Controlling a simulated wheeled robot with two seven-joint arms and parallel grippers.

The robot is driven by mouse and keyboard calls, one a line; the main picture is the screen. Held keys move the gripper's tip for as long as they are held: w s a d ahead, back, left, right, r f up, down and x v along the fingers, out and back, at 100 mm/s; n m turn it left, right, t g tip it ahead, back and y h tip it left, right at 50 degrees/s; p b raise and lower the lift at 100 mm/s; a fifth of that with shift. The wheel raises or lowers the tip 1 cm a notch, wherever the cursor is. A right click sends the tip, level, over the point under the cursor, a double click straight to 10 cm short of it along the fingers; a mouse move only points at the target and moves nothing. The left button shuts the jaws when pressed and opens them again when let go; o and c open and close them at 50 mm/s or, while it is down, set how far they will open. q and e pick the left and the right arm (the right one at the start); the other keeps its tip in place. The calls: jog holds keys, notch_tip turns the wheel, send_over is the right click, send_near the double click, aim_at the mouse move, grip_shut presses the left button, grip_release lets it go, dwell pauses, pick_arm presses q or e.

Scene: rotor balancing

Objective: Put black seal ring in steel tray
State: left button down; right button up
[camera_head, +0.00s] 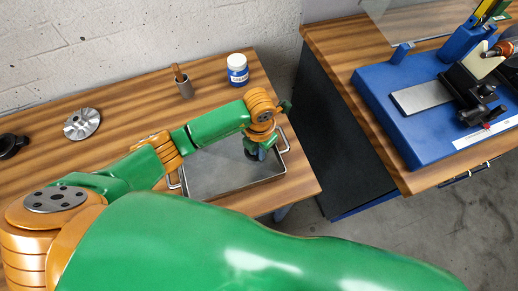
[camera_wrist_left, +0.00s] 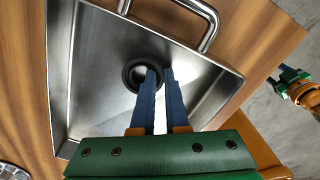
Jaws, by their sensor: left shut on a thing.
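The steel tray (camera_head: 232,184) is a shallow grey metal tray with wire handles on the wooden table; it fills much of the left wrist view (camera_wrist_left: 90,85). My left gripper (camera_head: 262,150) points down inside the tray's outline. In the left wrist view its blue fingers (camera_wrist_left: 159,78) are shut on the black seal ring (camera_wrist_left: 128,75), gripping its near side. The ring is over the tray floor; whether it touches the floor I cannot tell. In the head view the ring is small and mostly hidden by the gripper. My right gripper cannot be made out.
A silver slotted rotor disc (camera_head: 82,123) and a black round part (camera_head: 10,145) lie at the left. A blue machine base (camera_head: 420,130) sits on the other table, across a gap.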

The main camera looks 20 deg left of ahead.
pick_arm(q)
jog(key=c, duration=0.9)
grip_release()
notch_tip(320, 180, up, 12)
jog(key=shift+r, duration=0.15)
